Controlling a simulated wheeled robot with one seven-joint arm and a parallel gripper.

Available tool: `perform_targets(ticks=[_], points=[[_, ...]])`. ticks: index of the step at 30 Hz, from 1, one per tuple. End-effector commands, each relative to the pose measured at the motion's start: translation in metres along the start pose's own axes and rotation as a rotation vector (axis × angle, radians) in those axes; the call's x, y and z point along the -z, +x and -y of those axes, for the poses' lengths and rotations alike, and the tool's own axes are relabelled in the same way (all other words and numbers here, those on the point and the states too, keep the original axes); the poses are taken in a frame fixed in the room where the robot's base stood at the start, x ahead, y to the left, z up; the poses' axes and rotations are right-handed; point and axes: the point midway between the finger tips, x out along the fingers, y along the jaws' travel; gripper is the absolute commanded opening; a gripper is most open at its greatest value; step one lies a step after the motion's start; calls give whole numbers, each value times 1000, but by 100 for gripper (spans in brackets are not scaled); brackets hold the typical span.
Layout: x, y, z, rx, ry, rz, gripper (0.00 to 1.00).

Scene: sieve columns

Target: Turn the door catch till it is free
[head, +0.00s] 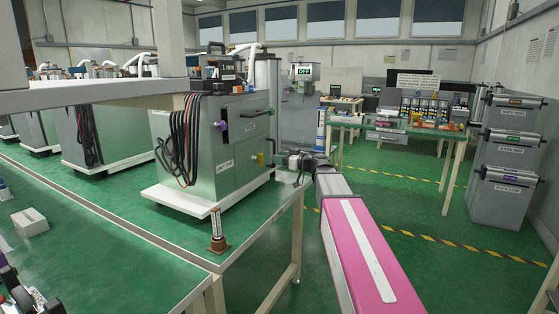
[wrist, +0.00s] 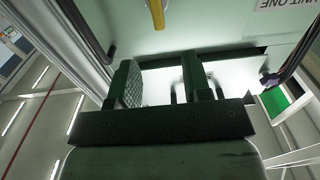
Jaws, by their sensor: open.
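The grey cabinet (head: 235,110) marked UNIT ONE stands on a white base on the green bench. I cannot tell for sure which is the door catch. My gripper (head: 287,160) is just right of the cabinet's front, near the yellow fitting. In the wrist view my gripper (wrist: 160,75) is open and empty, its two dark green fingers apart. A yellow bar (wrist: 157,14) shows beyond the fingertips, not between them.
A small brown-based post (head: 217,240) stands at the bench edge, and a white block (head: 30,222) lies further left. A grey shelf (head: 100,97) overhangs the left. Stacked grey bins (head: 505,150) stand at the right. The floor (head: 410,220) between is clear.

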Motion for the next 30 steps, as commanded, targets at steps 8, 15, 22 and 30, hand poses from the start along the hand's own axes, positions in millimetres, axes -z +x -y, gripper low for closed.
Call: perform_targets(ticks=[8, 15, 22, 30], points=[[-1, 45, -1, 3, 2, 3, 45], [-2, 81, 0, 3, 2, 4, 45], [-2, 98, 0, 1, 2, 4, 45], [-2, 100, 1, 1, 2, 4, 45]])
